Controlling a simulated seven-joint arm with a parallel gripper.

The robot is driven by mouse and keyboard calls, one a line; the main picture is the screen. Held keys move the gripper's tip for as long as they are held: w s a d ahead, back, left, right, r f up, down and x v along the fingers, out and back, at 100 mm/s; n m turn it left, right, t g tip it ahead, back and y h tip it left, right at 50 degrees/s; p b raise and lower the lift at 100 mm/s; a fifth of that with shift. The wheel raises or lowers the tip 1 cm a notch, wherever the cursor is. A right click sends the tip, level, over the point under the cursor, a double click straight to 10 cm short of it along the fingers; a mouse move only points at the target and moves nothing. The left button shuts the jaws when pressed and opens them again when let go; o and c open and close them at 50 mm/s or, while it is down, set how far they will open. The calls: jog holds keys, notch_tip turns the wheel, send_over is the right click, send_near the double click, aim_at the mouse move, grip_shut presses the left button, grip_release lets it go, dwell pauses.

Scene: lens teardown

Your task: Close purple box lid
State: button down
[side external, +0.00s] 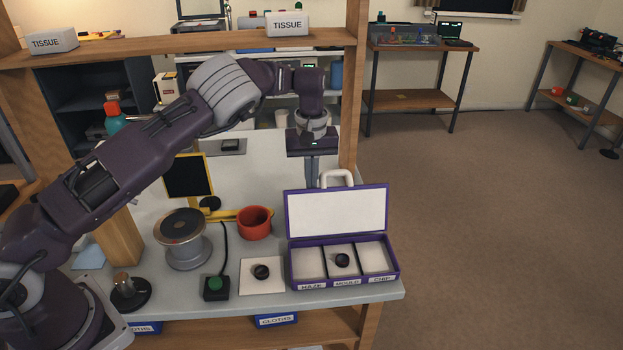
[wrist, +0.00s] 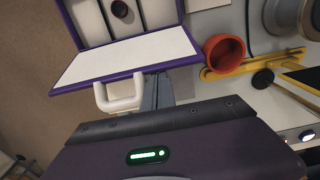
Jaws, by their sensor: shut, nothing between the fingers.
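The purple box (side external: 342,281) stands at the right front of the bench with its lid (side external: 337,213) raised upright. Its tray has three compartments, labelled HAZE, MOULD and CHIP. A dark round piece (side external: 342,260) lies in the middle one. A white handle (side external: 337,178) sticks up from the lid's top edge. My gripper (side external: 312,183) is shut and empty, pointing down behind the raised lid; the lid hides its fingertips in the side view. In the wrist view the fingers (wrist: 157,92) are beside the handle (wrist: 118,95), near the edge of the lid (wrist: 125,62). Contact cannot be told.
An orange pot (side external: 255,223) stands left of the box, with a yellow bar behind it. A second dark piece (side external: 261,271) lies on a white pad, next to a green button (side external: 215,284). A wooden post (side external: 352,90) rises close behind my gripper.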

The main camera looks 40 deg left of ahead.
jog(key=shift+s+d, duration=0.1)
jog(key=s+d+t+y, duration=0.1)
jog(key=s+d, duration=0.1)
jog(key=s+d+r+t+y, duration=0.1)
jog(key=s+d+t+y, duration=0.1)
jog(key=shift+s+d+r, duration=0.15)
jog(key=shift+d, duration=0.05)
send_over(321, 282)
jog(key=s+d, duration=0.1)
notch_tip(321, 282, down, 10)
jog(key=shift+r, duration=0.1)
jog(key=shift+s+d+f, duration=0.1)
jog(key=shift+f, duration=0.2)
jog(key=shift+s+d+f+t+y, duration=0.15)
jog(key=shift+f+t+y, duration=0.55)
jog(key=shift+f, duration=0.2)
